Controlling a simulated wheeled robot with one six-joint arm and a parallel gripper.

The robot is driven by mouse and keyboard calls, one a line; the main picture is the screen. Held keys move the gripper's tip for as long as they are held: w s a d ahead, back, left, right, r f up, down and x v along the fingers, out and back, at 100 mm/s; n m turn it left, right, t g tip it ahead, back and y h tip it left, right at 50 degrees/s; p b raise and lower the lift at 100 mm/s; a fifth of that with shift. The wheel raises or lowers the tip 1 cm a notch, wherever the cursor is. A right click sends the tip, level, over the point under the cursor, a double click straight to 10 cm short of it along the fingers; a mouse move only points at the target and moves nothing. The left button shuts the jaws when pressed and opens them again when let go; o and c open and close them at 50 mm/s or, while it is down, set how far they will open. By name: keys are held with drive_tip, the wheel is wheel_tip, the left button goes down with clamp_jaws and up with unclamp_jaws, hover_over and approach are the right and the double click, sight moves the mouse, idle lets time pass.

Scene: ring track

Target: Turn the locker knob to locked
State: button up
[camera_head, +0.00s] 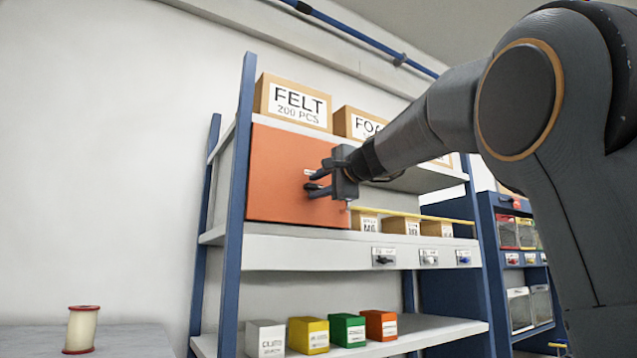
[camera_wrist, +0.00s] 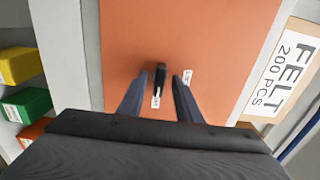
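The locker (camera_head: 285,160) is an orange door panel in the shelf's upper bay; it also fills the middle of the wrist view (camera_wrist: 200,35). In the wrist view the small black knob (camera_wrist: 160,78) on the panel appears between my two fingertips, its long side running up and down that picture. Two small white labels (camera_wrist: 187,77) (camera_wrist: 155,102) are by it, too small to read. My gripper (camera_head: 314,181) is open, with a finger on each side of the knob and visible gaps in the wrist view (camera_wrist: 160,80). The fingers hide the knob in the head view.
Cardboard boxes, one marked FELT (camera_head: 293,101), stand on the shelf above the locker. A ledge with small switches (camera_head: 384,256) runs below it. Coloured boxes (camera_head: 347,330) stand on the lower shelf. A spool (camera_head: 81,330) sits on a table at left.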

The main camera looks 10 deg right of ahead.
clamp_jaws()
